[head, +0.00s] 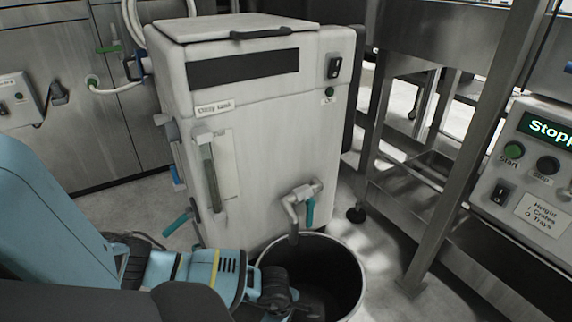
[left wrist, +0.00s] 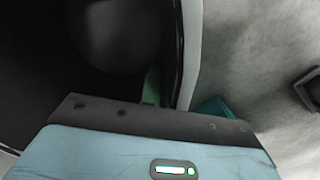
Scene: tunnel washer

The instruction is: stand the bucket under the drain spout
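The bucket (head: 358,278) stands upright on the floor, dark inside with a pale rim, partly cut off by the lower picture edge. The drain spout (head: 294,222) comes down from the front of the white tank (head: 275,160); its lower end overlaps the bucket's far rim. A teal valve lever (head: 310,212) hangs beside it. My left gripper (head: 278,297) is at the bucket's near left side. In the left wrist view the bucket's pale rim (left wrist: 188,55) runs between the finger areas; whether they clamp it is unclear. My right gripper is not in view.
A metal frame with legs (head: 440,150) stands right of the tank, and a control panel (head: 535,165) is at the right edge. A small dark foot (head: 356,214) stands on the floor behind the bucket. Bare floor (head: 385,270) lies right of the bucket.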

